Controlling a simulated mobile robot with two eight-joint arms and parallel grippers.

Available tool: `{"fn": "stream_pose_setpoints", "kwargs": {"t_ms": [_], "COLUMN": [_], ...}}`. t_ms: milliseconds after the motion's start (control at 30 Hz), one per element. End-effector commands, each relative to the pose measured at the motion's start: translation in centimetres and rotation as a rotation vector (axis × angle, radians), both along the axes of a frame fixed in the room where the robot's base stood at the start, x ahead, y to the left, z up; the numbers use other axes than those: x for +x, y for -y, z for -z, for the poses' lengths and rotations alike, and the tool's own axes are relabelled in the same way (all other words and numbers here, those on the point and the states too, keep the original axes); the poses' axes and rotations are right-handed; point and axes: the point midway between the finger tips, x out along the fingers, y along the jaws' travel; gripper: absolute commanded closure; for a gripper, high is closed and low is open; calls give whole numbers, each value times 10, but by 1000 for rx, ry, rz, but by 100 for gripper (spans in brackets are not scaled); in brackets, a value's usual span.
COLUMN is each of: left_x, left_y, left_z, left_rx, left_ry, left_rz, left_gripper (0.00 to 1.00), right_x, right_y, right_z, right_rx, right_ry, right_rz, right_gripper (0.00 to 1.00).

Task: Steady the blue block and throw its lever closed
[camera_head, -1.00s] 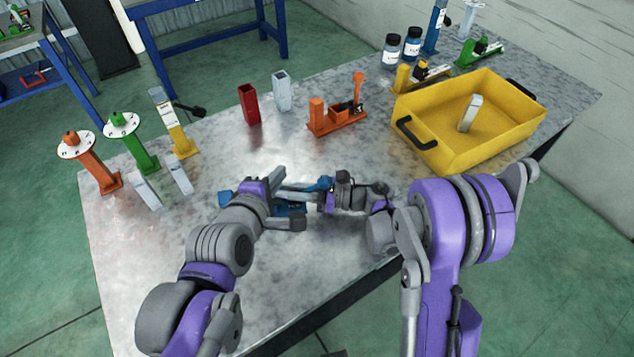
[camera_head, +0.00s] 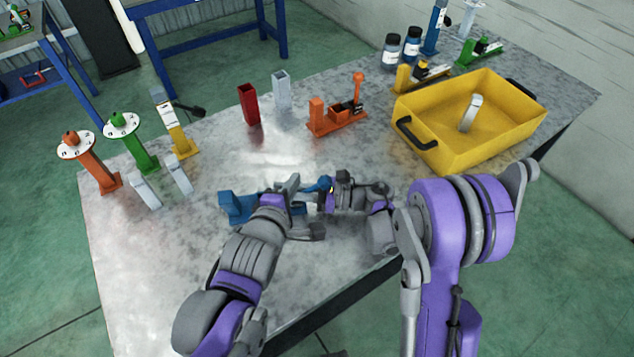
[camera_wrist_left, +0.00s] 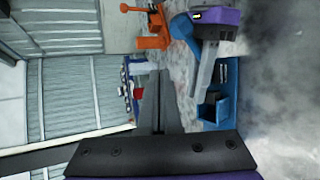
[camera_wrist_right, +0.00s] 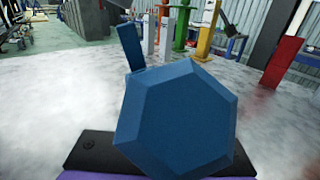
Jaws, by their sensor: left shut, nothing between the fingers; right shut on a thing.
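The blue block (camera_head: 236,208) lies on the metal table in front of me, partly hidden behind my left arm in the head view. Its base also shows in the left wrist view (camera_wrist_left: 222,100). My right gripper (camera_head: 328,194) is shut on the blue lever's end (camera_head: 319,184). That hexagonal end (camera_wrist_right: 175,120) fills the middle of the right wrist view and hides the fingertips. My left gripper (camera_wrist_left: 157,88) is shut and empty, close beside the blue block. I cannot tell whether it touches the block.
An orange lever block (camera_head: 337,120), a red holder (camera_head: 249,104) and a pale holder (camera_head: 282,91) stand behind the blue block. A yellow bin (camera_head: 440,150) stands at the right. Orange, green and yellow posts stand at the left. The table's front left is clear.

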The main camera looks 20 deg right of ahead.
Motion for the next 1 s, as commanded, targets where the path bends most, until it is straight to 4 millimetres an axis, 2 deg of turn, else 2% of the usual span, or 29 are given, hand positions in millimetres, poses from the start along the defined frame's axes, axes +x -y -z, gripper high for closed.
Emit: {"fn": "stream_pose_setpoints", "kwargs": {"t_ms": [100,300,1000], "left_x": [2,5,5], "left_y": [13,25,28], "left_z": [10,21,24], "left_rx": [1,1,-1], "left_ry": [1,0,0], "left_rz": [3,1,0], "left_gripper": [100,100,100], "right_x": [0,0,0], "right_y": [0,0,0], "right_z": [0,0,0], "right_rx": [1,1,1], "right_ry": [0,0,0], "right_rz": [1,1,0], "right_gripper": [100,100,100]}}
